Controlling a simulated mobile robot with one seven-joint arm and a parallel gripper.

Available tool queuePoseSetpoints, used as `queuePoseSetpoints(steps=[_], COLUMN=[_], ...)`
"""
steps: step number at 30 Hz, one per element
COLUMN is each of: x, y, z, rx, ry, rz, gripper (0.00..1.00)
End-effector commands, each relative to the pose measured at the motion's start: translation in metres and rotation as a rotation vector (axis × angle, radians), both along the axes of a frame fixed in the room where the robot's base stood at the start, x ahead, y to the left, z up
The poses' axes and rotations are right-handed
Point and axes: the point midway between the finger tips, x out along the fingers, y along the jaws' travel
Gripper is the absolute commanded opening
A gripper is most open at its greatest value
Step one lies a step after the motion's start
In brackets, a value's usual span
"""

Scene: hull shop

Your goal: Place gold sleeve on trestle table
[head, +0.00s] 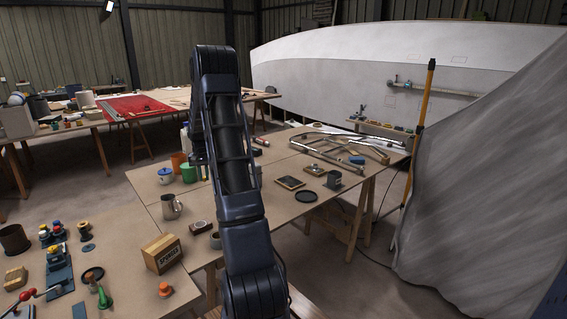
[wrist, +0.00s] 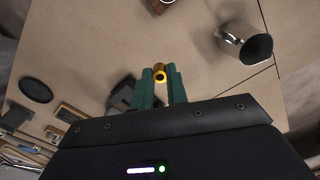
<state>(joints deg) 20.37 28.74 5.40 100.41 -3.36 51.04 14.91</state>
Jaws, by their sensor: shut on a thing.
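The gold sleeve (wrist: 160,73) is a small ring-like piece between the green fingertips of my gripper (wrist: 160,80) in the wrist view. My gripper is shut on it, above a tan board top. The gripper and sleeve are hidden behind my arm in the head view. The trestle table (head: 276,166) is a tan-topped table on wooden legs in the middle of the head view, and its top fills much of the wrist view (wrist: 95,55). I cannot tell the sleeve's exact height above it.
A metal mug (head: 171,207) stands at the table's left, also in the wrist view (wrist: 230,38). A black disc (head: 307,196), a framed plate (head: 290,182) and a dark mug (head: 334,178) are at the right. Bare board lies between.

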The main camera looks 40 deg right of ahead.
Motion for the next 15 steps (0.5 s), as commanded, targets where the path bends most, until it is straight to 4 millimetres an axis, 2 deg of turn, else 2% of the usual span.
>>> queuePoseSetpoints(steps=[1, 6, 11, 15], x=[-0.004, -0.013, -0.019, -0.020], y=[-0.019, -0.063, -0.083, -0.087], z=[0.000, 0.000, -0.001, -0.015], rx=[0.000, 0.000, 0.000, 0.001], ry=[0.000, -0.001, -0.001, 0.002], rz=[-0.036, -0.128, -0.171, -0.180], gripper=[0.00, 0.00, 0.00, 0.00])
